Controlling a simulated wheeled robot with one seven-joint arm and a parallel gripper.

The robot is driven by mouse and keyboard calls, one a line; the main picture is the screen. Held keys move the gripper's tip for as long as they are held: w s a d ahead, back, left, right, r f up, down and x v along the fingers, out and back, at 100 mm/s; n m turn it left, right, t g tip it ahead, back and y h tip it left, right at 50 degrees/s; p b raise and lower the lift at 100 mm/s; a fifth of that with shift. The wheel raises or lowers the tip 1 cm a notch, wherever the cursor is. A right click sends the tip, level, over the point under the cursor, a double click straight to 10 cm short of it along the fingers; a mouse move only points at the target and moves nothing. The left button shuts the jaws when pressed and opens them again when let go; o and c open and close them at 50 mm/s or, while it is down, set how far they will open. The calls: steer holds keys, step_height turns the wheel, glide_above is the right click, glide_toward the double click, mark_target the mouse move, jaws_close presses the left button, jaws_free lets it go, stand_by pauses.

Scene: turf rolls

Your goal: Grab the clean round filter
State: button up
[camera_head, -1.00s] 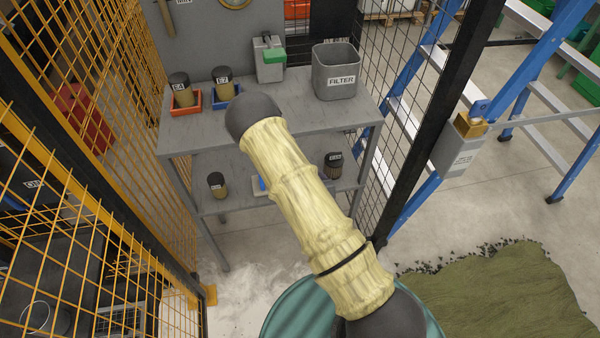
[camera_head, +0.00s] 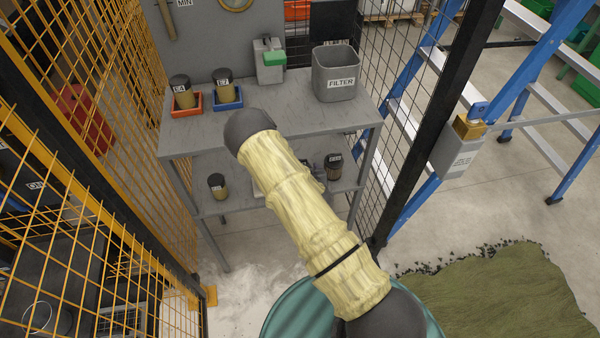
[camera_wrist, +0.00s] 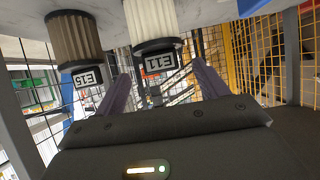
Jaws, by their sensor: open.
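The wrist view looks upside down. A pale, clean-looking round pleated filter (camera_wrist: 152,20) with a black cap labelled E11 stands between the fingers of my gripper (camera_wrist: 163,76). My gripper is open, and I cannot tell whether either finger touches the filter. A browner, dirtier pleated filter (camera_wrist: 74,38), labelled E15, stands beside it at the left. In the head view a brown filter with a dark cap (camera_head: 333,171) stands on the right of the lower shelf. The E11 filter is hidden there behind my arm.
On the bench top (camera_head: 290,118) are filters in a red tray (camera_head: 186,109) and a blue tray (camera_head: 227,104), and a grey FILTER bin (camera_head: 336,84). Another filter (camera_head: 217,188) stands at the lower shelf's left. Yellow mesh (camera_head: 135,110) closes off the left.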

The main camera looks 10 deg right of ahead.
steer(key=x, duration=0.4)
steer(key=shift+w+r, duration=0.1)
steer(key=shift+w, duration=0.05)
steer(key=c, duration=1.4)
steer(key=shift+r, duration=0.1)
steer(key=shift+r, duration=0.5)
step_height(320, 180, up, 2)
steer(key=shift+r, duration=0.1)
steer(key=s, duration=1.8)
